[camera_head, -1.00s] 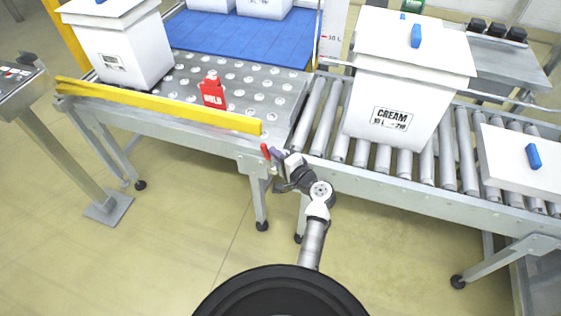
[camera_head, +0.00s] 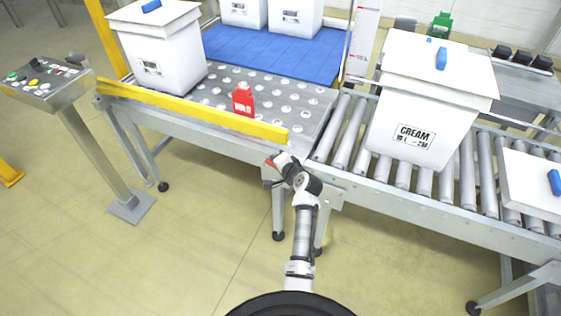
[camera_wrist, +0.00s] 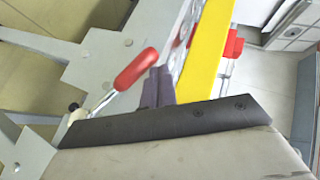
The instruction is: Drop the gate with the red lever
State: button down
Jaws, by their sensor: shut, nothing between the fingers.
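The red lever (camera_wrist: 137,68) has a rounded red grip on a thin metal rod, mounted at a grey bracket; it leans up and to the right in the wrist view. In the head view its red grip (camera_head: 270,163) shows below the right end of the yellow gate bar (camera_head: 190,106). The bar runs along the front edge of the ball table and also shows in the wrist view (camera_wrist: 203,52). My gripper (camera_wrist: 158,86) is shut and empty, its dark fingertips just right of the red grip. Whether they touch it is unclear.
A CREAM box (camera_head: 423,105) sits on the roller conveyor (camera_head: 347,130) to the right. A control panel (camera_head: 42,85) stands at far left.

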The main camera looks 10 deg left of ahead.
jog(key=shift+a+f, duration=0.2)
jog(key=shift+f, duration=0.05)
jog(key=shift+w+a+f, duration=0.2)
jog(key=shift+a+f, duration=0.1)
jog(key=shift+f, duration=0.1)
dwell(0.3)
jog(key=r+p, duration=0.2)
jog(key=r, duration=0.1)
jog(key=d+r+p, duration=0.1)
jog(key=r, duration=0.1)
jog(key=shift+w+p, duration=0.3)
jog(key=shift+p, duration=0.05)
jog(key=s+r+b, duration=0.2)
jog(key=s+r, duration=0.4)
jog(key=shift+d+r, duration=0.3)
jog(key=shift+r, duration=0.1)
